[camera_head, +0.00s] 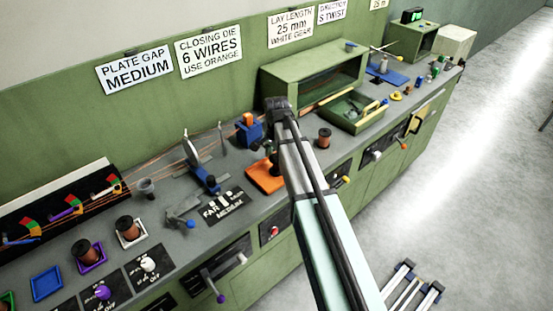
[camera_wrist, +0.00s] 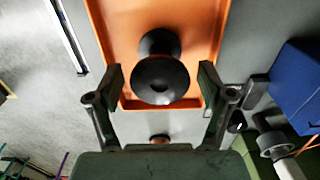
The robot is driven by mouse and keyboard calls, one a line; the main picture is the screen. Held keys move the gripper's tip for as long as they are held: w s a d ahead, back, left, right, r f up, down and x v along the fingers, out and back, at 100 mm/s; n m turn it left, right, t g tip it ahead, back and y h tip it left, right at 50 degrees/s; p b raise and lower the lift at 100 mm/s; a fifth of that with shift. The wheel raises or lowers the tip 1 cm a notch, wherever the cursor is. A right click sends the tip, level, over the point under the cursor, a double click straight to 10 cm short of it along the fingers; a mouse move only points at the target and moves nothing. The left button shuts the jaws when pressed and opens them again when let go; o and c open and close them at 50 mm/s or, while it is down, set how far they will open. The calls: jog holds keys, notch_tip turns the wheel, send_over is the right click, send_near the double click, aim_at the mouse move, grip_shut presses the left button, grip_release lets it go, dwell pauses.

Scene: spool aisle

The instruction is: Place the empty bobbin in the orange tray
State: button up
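The empty bobbin (camera_wrist: 160,80) is black, with a narrow waist between two flanges and a small hole in the near flange. In the wrist view it stands over the orange tray (camera_wrist: 107,30), inside its rim, and appears to rest on it. My gripper (camera_wrist: 161,85) is open, with one finger on each side of the bobbin and a clear gap on both sides. The orange tray (camera_head: 264,179) also shows in the head view, left of my arm. There my arm's end partly hides the bobbin and the fingers.
A copper-wound spool (camera_head: 324,138) stands right of my arm. A blue clamp-like block (camera_head: 250,128) is behind the tray, and it appears as a blue box (camera_wrist: 300,80) at the wrist view's right. A green open-fronted cabinet (camera_head: 312,80) stands at the back. Wound spools (camera_head: 86,251) sit at left.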

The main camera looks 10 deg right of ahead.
aim_at(276, 158)
jog(key=shift+r, duration=0.1)
notch_tip(276, 158, up, 12)
jog(key=b, duration=0.2)
jog(key=shift+b, duration=0.3)
